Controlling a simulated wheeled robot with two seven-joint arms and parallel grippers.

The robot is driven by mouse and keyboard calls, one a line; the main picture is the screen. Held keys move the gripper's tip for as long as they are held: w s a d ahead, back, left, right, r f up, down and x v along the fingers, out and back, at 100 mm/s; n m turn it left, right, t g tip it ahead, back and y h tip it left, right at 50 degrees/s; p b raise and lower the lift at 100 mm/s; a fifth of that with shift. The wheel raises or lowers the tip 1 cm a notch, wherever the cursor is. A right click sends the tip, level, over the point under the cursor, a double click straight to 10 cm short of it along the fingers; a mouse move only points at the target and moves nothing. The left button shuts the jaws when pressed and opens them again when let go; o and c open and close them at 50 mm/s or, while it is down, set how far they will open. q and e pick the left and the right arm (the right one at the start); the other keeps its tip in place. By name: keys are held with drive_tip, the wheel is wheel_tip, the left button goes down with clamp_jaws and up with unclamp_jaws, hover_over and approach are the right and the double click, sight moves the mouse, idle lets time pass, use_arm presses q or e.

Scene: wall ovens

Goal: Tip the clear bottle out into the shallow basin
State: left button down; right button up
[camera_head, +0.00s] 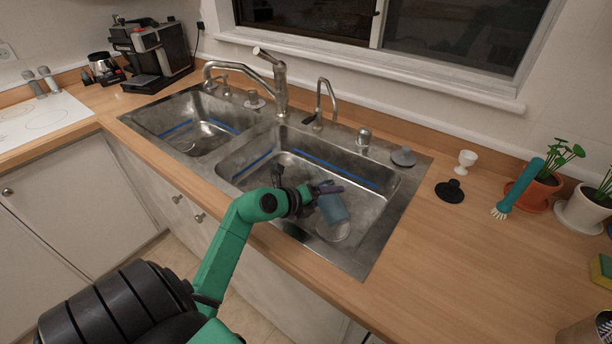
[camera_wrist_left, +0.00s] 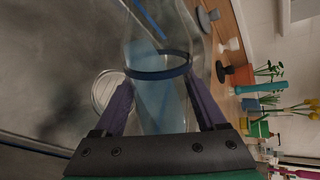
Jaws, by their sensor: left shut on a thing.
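My left gripper (camera_head: 322,191) is over the right sink basin (camera_head: 250,178), shut on the clear bottle (camera_head: 335,211). In the left wrist view the bottle (camera_wrist_left: 160,35) is between the two purple fingers of the gripper (camera_wrist_left: 160,100). It is see-through, with a dark blue band around it and a pale blue tint inside. It looks tilted; how far, and where its mouth points, I cannot tell. No stream from it shows. The left sink basin (camera_head: 205,133) is empty of loose objects. Which basin is shallower is unclear. My right gripper is out of view.
A faucet (camera_head: 280,85) and a thin tap (camera_head: 327,100) stand behind the basins. A coffee machine (camera_head: 150,55) stands back left.

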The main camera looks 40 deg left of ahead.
sight(321, 182)
use_arm(q)
drive_tip(key=shift+f, duration=0.15)
drive_tip(key=shift+f+n, duration=0.15)
drive_tip(key=shift+n, duration=0.15)
drive_tip(key=shift+a+h, duration=0.15)
drive_tip(key=shift+h, duration=0.15)
drive_tip(key=shift+w+a+n+g+h+p, duration=0.25)
drive_tip(key=shift+n+h+p, duration=0.2)
drive_tip(key=shift+p, duration=0.5)
drive_tip(key=shift+r+n+g+p, duration=0.25)
drive_tip(key=shift+r+p, duration=0.25)
drive_tip(key=shift+p, duration=0.25)
drive_tip(key=shift+a+r+n+h+p, duration=0.2)
drive_tip(key=shift+r+n+h+p, duration=0.5)
drive_tip(key=shift+p, duration=0.85)
drive_tip(key=shift+w+a+r+n+g+h+p, duration=0.1)
drive_tip(key=shift+a+r+n+g+h+p, duration=0.1)
drive_tip(key=shift+r+p, duration=0.3)
drive_tip(key=shift+a+r+n+g+h+p, duration=0.1)
drive_tip(key=shift+r+g+h+p, duration=0.1)
drive_tip(key=shift+r+p, duration=0.3)
idle(0.5)
drive_tip(key=shift+d+f, duration=0.1)
drive_tip(key=shift+f, duration=0.1)
